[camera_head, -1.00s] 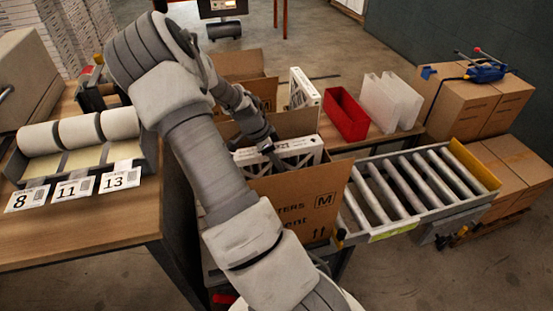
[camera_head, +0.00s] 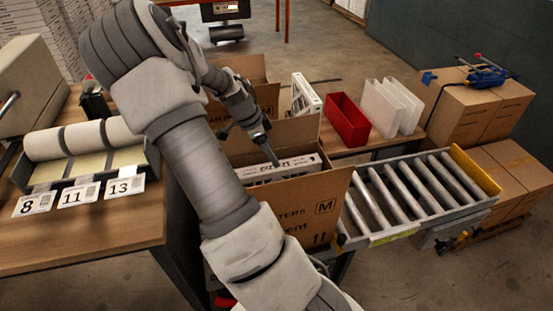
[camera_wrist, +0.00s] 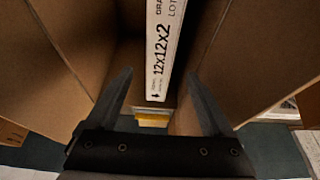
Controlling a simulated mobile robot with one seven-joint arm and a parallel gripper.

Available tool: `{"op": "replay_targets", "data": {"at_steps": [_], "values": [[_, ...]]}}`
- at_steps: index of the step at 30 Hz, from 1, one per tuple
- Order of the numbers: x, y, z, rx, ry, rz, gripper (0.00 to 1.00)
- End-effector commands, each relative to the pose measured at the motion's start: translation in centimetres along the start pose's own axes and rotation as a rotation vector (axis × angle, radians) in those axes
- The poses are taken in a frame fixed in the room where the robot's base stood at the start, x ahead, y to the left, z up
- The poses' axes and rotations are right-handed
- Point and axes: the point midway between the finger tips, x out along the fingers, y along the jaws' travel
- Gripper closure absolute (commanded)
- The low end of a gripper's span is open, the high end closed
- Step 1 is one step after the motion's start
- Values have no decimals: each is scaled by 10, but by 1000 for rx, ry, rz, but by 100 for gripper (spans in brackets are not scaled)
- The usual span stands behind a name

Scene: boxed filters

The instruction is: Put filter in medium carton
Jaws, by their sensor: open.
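The medium carton (camera_head: 318,196), brown cardboard marked M, stands open in front of my arm in the head view. A white filter (camera_head: 284,167) lies inside it, its top edge showing near the carton's rim. In the wrist view the filter (camera_wrist: 163,50) shows a white edge printed 12x12x2 between the brown carton walls. My gripper (camera_head: 272,160) is above the carton and filter. The filter's lower part is hidden by the carton.
Another white filter (camera_head: 304,95) stands behind, next to a red bin (camera_head: 346,120) and white panels (camera_head: 392,106). A roller conveyor (camera_head: 420,194) is to the right. Another open carton (camera_head: 262,97) stands behind. Label rolls (camera_head: 82,140) sit on the left table.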

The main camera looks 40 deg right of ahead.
Motion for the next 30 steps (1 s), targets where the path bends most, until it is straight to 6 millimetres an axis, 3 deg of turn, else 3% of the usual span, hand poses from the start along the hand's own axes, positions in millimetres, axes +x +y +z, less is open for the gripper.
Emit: {"op": "replay_targets", "data": {"at_steps": [1, 6, 17, 23, 30], "values": [[-14, -1, 0, -2, -1, -4, 14], [-42, -1, 0, 0, -1, -3, 14], [-61, 2, 2, -16, -15, -2, 14], [-90, 22, 24, -183, -135, -40, 14], [-147, 62, 56, -523, -292, -167, 14]]}}
